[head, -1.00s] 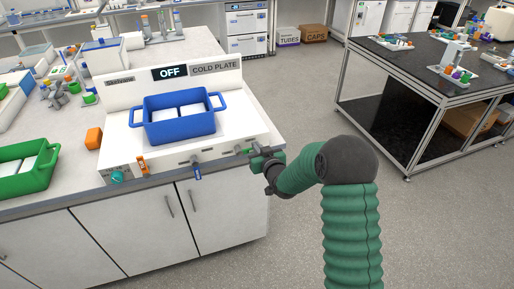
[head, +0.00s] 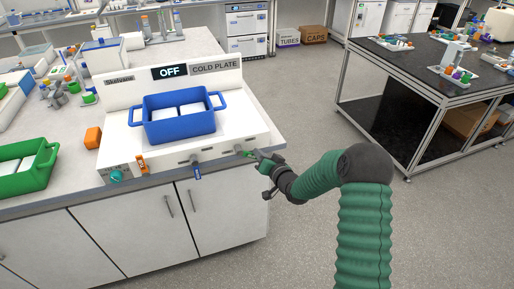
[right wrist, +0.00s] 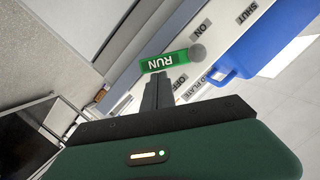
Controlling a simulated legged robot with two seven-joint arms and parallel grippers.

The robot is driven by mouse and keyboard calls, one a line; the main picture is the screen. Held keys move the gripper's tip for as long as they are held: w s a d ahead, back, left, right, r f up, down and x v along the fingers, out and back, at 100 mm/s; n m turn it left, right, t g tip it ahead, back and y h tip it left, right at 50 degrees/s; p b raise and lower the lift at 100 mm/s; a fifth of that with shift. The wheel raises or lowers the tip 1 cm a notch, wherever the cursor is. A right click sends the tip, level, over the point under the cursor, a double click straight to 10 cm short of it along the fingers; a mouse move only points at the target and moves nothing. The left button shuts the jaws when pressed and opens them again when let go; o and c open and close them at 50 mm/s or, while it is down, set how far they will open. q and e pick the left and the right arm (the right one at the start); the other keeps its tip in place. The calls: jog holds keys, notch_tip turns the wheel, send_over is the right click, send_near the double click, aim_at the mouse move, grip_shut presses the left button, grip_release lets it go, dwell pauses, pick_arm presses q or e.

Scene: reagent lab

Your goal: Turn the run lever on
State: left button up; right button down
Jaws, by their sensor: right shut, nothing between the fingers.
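The cold plate (head: 245,115) is a white machine on the bench, and its display (head: 169,72) reads OFF. The run lever (head: 248,154) is a small green handle low on the right of its front. In the right wrist view the green lever (right wrist: 163,62) shows the word RUN and a round grey end, near the ON and OFF labels. My right gripper (head: 257,154) is shut and empty, close beside the lever. Its fingertips (right wrist: 157,77) are just by the green handle; I cannot tell whether they touch. My left gripper is not in view.
A blue tub (head: 180,118) sits on the cold plate. A green tub (head: 25,168) and an orange block (head: 93,138) are at left. Floor right of the bench is clear.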

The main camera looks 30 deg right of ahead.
jog(key=a+f+m+t+y+b, duration=0.1)
jog(key=a+f+m+t+b, duration=0.1)
jog(key=f+m, duration=0.3)
jog(key=a+m, duration=0.1)
jog(key=m, duration=0.2)
jog(key=shift+w+a+m+y, duration=0.2)
jog(key=shift+w+m+y, duration=0.2)
jog(key=shift+a+f, duration=0.1)
jog(key=shift+f, duration=0.05)
dwell(0.5)
